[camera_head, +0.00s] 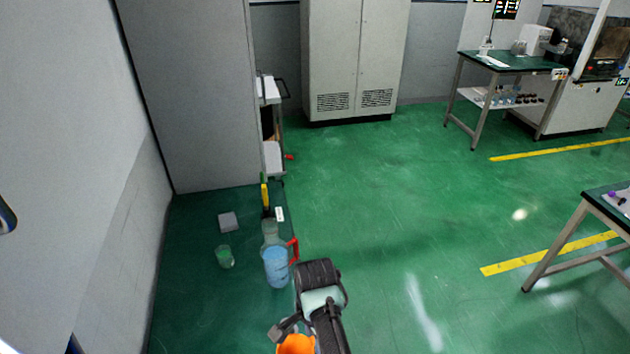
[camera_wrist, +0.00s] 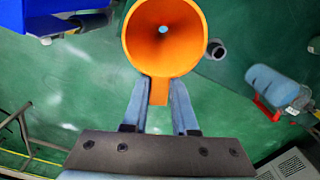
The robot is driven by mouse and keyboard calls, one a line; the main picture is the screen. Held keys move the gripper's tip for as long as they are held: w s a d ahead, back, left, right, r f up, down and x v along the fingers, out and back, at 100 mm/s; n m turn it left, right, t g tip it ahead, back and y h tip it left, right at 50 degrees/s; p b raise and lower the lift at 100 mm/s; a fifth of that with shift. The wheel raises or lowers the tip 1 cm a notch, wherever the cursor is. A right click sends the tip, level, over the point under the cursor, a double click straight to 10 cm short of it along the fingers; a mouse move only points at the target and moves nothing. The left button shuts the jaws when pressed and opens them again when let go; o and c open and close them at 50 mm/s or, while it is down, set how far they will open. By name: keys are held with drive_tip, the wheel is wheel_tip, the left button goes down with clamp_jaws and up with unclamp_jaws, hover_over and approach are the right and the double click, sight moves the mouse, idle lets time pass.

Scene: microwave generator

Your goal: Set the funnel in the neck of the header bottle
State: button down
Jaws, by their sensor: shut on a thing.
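The orange funnel (camera_wrist: 165,32) is in my gripper (camera_wrist: 160,88), its wide mouth facing the wrist camera and a small hole at its middle. The two bluish fingers are shut on its orange tab (camera_wrist: 158,93). The funnel also shows at the bottom edge of the head view (camera_head: 297,345), partly cut off. A blue vessel (camera_head: 276,268) with a red handle stands on the dark green surface ahead of the arm, apart from the funnel. A pale clear vessel (camera_head: 270,229) shows just behind it. I cannot tell which is the header bottle. No neck shows clearly.
A small green cup (camera_head: 224,257) and a grey square item (camera_head: 228,222) are left of the vessels. A yellow-handled item (camera_head: 265,195) is behind them. A tall grey panel (camera_head: 190,90) bounds the left. Open green floor (camera_head: 400,200) lies to the right.

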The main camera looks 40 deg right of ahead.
drive_tip(key=shift+f+b, duration=0.3)
drive_tip(key=shift+f, duration=0.2)
drive_tip(key=c, duration=0.6)
unclamp_jaws()
drive_tip(key=shift+r, duration=0.15)
wheel_tip(320, 180, up, 13)
drive_tip(key=shift+f, duration=0.1)
